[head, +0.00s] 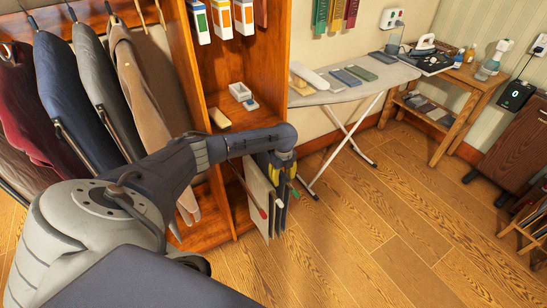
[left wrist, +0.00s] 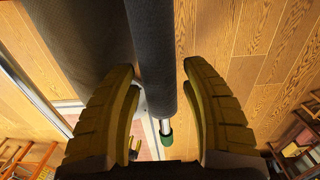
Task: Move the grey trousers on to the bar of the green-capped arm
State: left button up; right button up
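In the left wrist view, the dark grey trousers (left wrist: 152,50) show as a rounded fold running between my fingers, with a broad grey panel hanging to the left. A pale metal bar (left wrist: 164,124) sticks out of the near end of the fold and ends in a green cap (left wrist: 167,138). The cloth appears draped over this bar. My left gripper (left wrist: 160,72) is open, one finger on each side of the fold, with slim gaps. In the head view, my left gripper (head: 286,170) points down at the trouser rack, partly hidden by my arm. My right gripper is out of view.
A cream hanging panel (head: 257,194) and a red-capped arm (head: 263,213) are close beside my gripper. The wooden cabinet (head: 212,95) stands left, the ironing board (head: 350,88) behind. Floor (head: 370,220) to the right is clear.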

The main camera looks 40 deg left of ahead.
pick_arm(q)
jog(key=shift+o, duration=0.7)
